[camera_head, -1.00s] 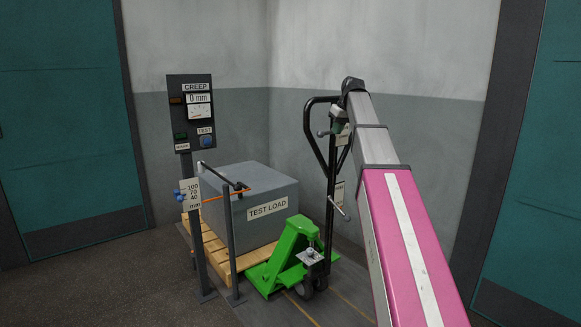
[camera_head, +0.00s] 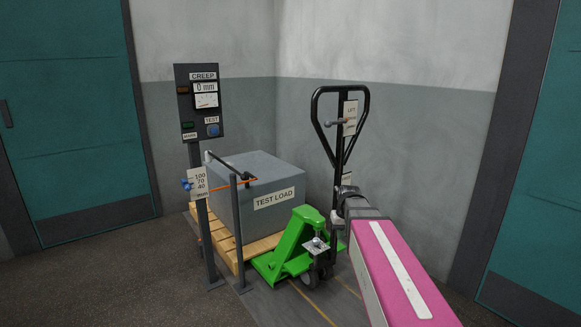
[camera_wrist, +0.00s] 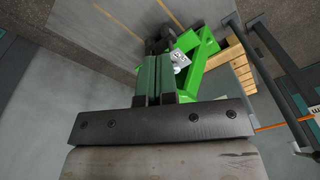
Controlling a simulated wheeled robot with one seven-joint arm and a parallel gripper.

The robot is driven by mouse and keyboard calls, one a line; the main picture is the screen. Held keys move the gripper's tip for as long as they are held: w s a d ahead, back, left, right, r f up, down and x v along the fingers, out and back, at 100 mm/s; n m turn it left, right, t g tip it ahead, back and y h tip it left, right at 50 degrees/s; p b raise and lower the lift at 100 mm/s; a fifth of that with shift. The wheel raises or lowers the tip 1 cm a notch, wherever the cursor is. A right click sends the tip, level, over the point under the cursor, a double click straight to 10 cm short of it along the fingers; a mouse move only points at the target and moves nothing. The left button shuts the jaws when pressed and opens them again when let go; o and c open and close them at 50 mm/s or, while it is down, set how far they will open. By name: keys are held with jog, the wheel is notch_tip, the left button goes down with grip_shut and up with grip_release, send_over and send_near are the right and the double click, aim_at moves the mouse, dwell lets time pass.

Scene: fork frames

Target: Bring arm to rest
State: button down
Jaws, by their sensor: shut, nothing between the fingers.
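My arm (camera_head: 395,265), with pink and grey links, reaches in from the lower right of the head view. Its end is in front of the lower shaft of the green pallet truck (camera_head: 292,245); I cannot tell the gap between them. My gripper shows in the wrist view (camera_wrist: 156,62), its two dark green fingers together with nothing held. Beyond the fingertips, the wrist view shows the truck's green body (camera_wrist: 203,45). In the head view the black handle (camera_head: 340,92) stands upright and clear of my arm.
A grey block marked TEST LOAD (camera_head: 255,168) sits on a wooden pallet (camera_head: 262,247). Walls close the corner behind; open floor (camera_head: 90,275) lies at left.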

jog(key=s+f+m+g, duration=0.1)
jog(key=s+f, duration=1.1)
jog(key=s, duration=0.2)
jog(key=shift+s+a+h, duration=0.2)
jog(key=shift+s+h, duration=0.1)
jog(key=shift+h, duration=0.1)
dwell(0.9)
